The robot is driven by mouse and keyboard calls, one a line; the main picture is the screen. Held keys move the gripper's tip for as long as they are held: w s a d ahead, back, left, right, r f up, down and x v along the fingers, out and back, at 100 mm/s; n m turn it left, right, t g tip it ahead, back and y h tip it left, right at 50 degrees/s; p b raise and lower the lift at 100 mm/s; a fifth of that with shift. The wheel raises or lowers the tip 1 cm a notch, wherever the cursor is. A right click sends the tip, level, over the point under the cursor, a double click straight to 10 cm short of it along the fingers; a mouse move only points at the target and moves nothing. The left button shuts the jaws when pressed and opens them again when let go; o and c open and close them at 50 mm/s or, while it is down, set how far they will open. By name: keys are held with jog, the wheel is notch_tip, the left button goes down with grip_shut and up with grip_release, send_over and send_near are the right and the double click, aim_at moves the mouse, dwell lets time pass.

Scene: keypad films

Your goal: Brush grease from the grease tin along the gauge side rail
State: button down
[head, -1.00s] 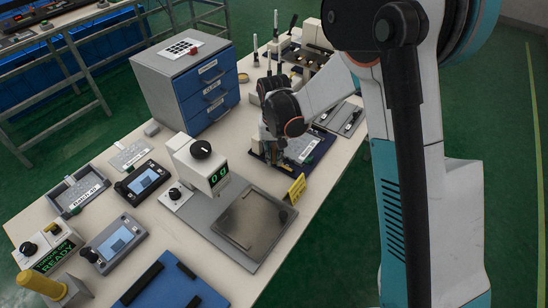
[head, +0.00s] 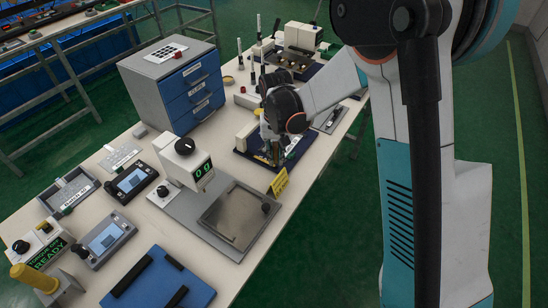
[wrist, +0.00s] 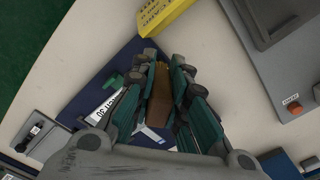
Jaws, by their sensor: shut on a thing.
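My gripper (head: 272,156) is low over a dark blue fixture base (head: 303,150) at the middle right of the bench. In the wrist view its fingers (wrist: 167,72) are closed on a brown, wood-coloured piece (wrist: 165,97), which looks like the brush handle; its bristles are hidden. The blue base (wrist: 96,75) lies below, and a white label (wrist: 104,103) shows beside the fingers. A yellow sign (head: 278,183) stands at the near edge of the base; it also shows in the wrist view (wrist: 163,14). The rail cannot be made out under my gripper. A small round yellowish tin (head: 228,80), perhaps the grease tin, sits by the drawers.
A grey scale with a square pan (head: 233,218) stands just left of the sign. A blue drawer cabinet (head: 190,98) is behind. Upright tools and a machine (head: 300,38) crowd the far end. Bare bench shows in front of the drawers.

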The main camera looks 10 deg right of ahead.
aim_at(276, 146)
jog(key=shift+d+r+p, duration=0.1)
jog(key=shift+r+p, duration=1.25)
jog(key=shift+r, duration=1.2)
